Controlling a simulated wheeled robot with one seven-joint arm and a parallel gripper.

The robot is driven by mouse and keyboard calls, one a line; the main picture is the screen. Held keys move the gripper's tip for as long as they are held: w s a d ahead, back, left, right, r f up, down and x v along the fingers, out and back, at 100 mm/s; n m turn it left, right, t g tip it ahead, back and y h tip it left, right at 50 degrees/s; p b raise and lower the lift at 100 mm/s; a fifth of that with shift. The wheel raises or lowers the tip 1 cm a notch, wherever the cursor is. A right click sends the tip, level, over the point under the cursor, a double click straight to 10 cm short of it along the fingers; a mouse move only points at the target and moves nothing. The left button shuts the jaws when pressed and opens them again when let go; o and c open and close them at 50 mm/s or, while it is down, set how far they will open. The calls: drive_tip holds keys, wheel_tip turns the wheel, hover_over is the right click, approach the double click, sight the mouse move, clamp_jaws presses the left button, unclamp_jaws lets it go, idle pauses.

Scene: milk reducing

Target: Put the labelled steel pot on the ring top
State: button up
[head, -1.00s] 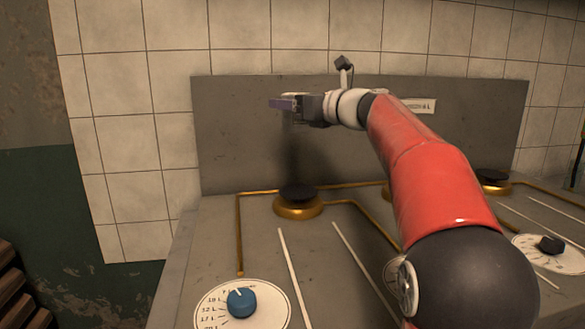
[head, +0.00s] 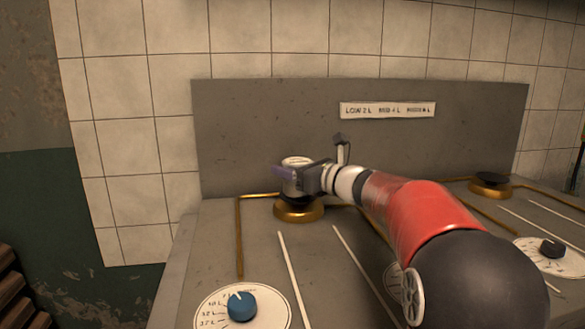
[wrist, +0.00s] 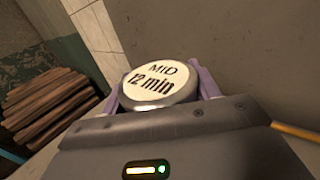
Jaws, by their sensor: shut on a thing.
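The labelled steel pot is small, with a round pale top (head: 297,161). In the wrist view, the pot's label (wrist: 160,77) reads "MID 12 min". My gripper (head: 288,182) is shut on the pot, with a purple finger on each side of it. The pot is upright, right over the left ring top (head: 299,211), a brass ring with a dark plate. The gripper and pot hide most of that plate, and I cannot tell whether the pot's base touches it.
A back panel with a white label strip (head: 388,110) stands close behind. A second ring (head: 490,185) is at the right. A blue knob (head: 241,306) on a dial is in front, and a black knob (head: 552,249) at the right. Brass pipes run along the counter.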

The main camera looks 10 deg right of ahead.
drive_tip(key=shift+f, duration=0.1)
drive_tip(key=o, duration=1.2)
drive_tip(key=shift+s+d, duration=0.1)
drive_tip(key=b+v, duration=0.1)
drive_tip(key=v, duration=1)
drive_tip(key=shift+s+d+b, duration=0.3)
drive_tip(key=shift+b, duration=0.05)
